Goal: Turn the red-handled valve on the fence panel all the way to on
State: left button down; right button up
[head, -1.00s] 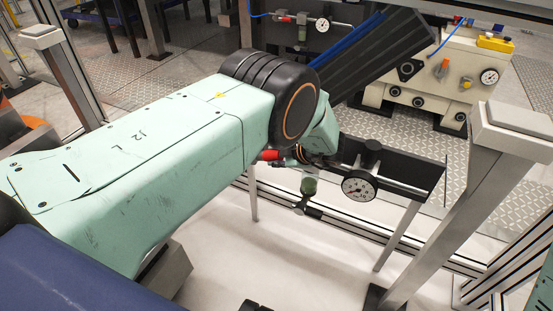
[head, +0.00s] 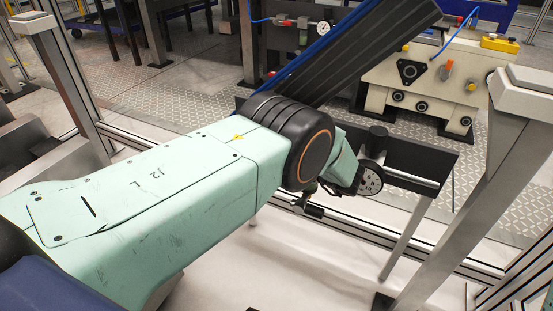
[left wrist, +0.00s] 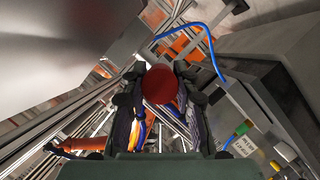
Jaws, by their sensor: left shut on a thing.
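In the left wrist view the red round handle end (left wrist: 160,85) of the valve sits between the two dark fingers of my left gripper (left wrist: 160,70), which is shut on it. In the head view my own left wrist covers the gripper, the red handle and most of the valve, so the handle's angle cannot be told. The dark fence panel (head: 425,162) shows to the right of my wrist. A round gauge (head: 371,180) on its pipe is partly covered by my wrist. My right gripper is not in view.
A metal post (head: 500,130) stands to the right of the panel. A cream machine (head: 425,90) with a yellow box (head: 499,44) on top stands behind the fence. Dark slanted ribbed beams (head: 365,50) rise behind my wrist. The pale floor (head: 330,270) in front is mostly clear.

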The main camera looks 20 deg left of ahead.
pick_arm(q)
jog(key=shift+w, duration=0.1)
dwell(0.4)
jog(key=c, duration=1)
grip_release()
jog(key=shift+f, duration=0.1)
notch_tip(320, 180, up, 10)
jog(key=shift+r, duration=0.1)
